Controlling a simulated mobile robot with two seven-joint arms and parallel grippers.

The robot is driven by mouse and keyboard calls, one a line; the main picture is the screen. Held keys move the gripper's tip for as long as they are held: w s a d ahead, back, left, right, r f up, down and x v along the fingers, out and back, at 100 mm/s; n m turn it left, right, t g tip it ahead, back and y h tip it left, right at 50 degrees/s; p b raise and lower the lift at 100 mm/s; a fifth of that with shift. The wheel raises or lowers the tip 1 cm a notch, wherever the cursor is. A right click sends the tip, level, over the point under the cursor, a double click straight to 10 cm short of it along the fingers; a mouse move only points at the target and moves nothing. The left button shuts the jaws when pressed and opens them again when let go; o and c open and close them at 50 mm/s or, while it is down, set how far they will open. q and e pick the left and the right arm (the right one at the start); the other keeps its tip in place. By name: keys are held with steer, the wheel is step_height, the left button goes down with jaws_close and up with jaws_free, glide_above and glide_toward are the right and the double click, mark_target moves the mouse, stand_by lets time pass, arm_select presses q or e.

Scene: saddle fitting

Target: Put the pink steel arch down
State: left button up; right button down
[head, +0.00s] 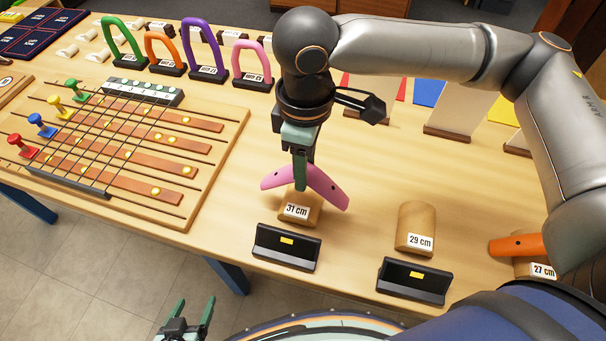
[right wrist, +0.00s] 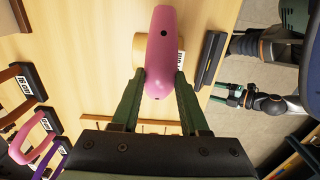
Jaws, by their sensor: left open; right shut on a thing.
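The pink steel arch (head: 328,188) is a curved pink piece with dark holes. My right gripper (head: 300,186) is shut on its middle from above. The arch spans over the wooden block marked 31 cm (head: 296,211), its ends hanging to either side. I cannot tell whether arch and block touch. In the right wrist view the arch (right wrist: 160,48) sits between my two green fingers (right wrist: 159,82), with part of the block (right wrist: 139,52) showing behind it. My left gripper (head: 192,318) is open and empty, low in front of the table edge.
Black stands (head: 286,248) (head: 413,281) lie before the 31 cm block and the 29 cm block (head: 415,228). An orange arch (head: 516,245) rests at the 27 cm block (head: 543,270). A wire-strung board (head: 125,150) is left; coloured arches in holders (head: 203,55) stand behind.

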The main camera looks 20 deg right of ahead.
steer(key=shift+w+f, duration=0.25)
steer(key=shift+f, duration=0.15)
step_height(320, 180, down, 3)
steer(key=shift+w+r, duration=0.1)
steer(key=shift+r, duration=0.1)
steer(key=shift+f, duration=0.25)
steer(key=shift+f, duration=0.15)
steer(key=shift+c, duration=2.1)
jaws_free()
step_height(320, 180, up, 12)
steer(key=p, duration=0.1)
